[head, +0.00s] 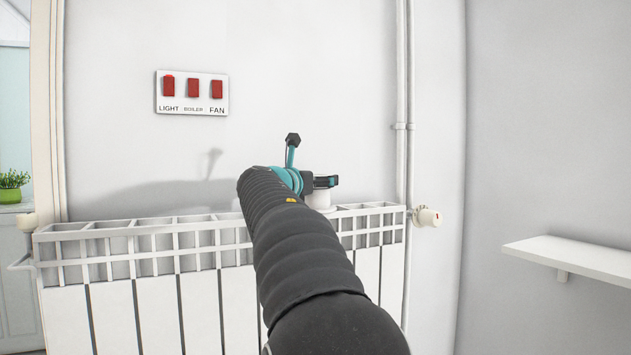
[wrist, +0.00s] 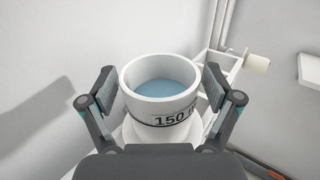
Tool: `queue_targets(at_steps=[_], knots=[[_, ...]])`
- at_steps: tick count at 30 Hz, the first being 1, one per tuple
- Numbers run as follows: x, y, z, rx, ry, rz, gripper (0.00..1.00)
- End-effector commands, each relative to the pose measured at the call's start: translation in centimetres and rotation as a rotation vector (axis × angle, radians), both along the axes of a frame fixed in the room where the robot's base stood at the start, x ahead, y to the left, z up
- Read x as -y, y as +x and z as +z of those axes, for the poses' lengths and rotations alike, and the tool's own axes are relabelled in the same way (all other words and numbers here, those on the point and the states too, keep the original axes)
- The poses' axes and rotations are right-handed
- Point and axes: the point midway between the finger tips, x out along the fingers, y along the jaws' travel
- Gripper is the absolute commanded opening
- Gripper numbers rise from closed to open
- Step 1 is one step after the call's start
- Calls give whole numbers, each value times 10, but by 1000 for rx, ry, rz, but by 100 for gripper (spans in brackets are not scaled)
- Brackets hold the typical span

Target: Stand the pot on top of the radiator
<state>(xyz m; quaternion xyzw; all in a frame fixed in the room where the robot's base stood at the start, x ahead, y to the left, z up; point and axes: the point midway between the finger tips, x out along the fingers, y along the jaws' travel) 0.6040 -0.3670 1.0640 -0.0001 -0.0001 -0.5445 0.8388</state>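The white pot (head: 322,197) is at the radiator's top, right of centre in the head view, partly hidden by my arm and gripper. In the wrist view the pot (wrist: 160,112) is upright, with a "150" marking and a blue inside. A wider white round part shows under it. The white radiator (head: 110,290) stands against the wall. My gripper (head: 325,182) is at the pot; in the wrist view its fingers (wrist: 159,88) are spread on either side of the pot, with narrow gaps beside it. The pot's underside contact is hidden.
A red-switch panel (head: 192,92) is on the wall above the radiator. A vertical pipe (head: 401,110) and valve (head: 427,216) are at the right. A white shelf (head: 585,258) is farther right. A green potted plant (head: 10,187) is at far left. The radiator's left top is clear.

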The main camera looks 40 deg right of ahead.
Motion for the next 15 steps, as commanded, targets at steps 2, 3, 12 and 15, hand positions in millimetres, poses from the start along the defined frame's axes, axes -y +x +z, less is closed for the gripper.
queue_targets(at_steps=[2, 3, 12, 15], knots=[[0, 0, 0, 0, 0, 0, 89], [0, 0, 0, 0, 0, 0, 89], [-17, -7, 3, 1, -1, 2, 89], [-35, -15, 3, 2, 0, 4, 89]])
